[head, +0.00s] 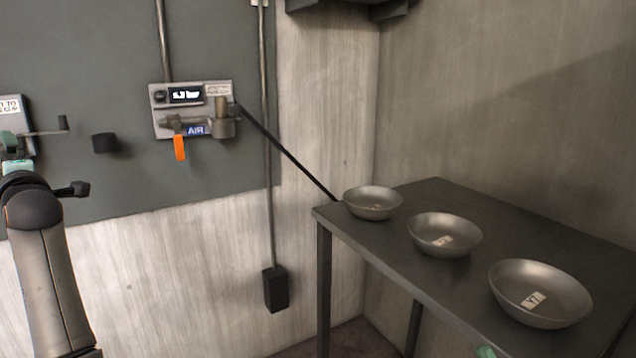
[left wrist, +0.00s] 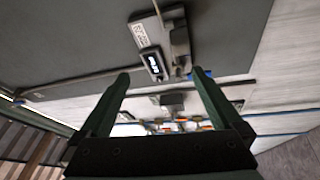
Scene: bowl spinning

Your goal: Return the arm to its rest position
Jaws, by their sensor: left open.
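My left arm (head: 45,275) rises from the bottom left in the head view. My left gripper (head: 15,155) is at the left edge, seen small, in front of the grey wall panel. In the left wrist view its two dark green fingers (left wrist: 160,76) stand wide apart with nothing between them. A small teal sliver (head: 485,352) at the bottom edge of the head view may be part of my right arm; its fingers are hidden.
A dark table (head: 400,262) at the right holds three metal bowls: far (head: 373,203), middle (head: 444,235) and near (head: 540,293), two with visible labels. A gauge box (head: 222,92) with an orange handle (head: 179,148) hangs on the wall. A black hose (head: 290,157) slants towards the table.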

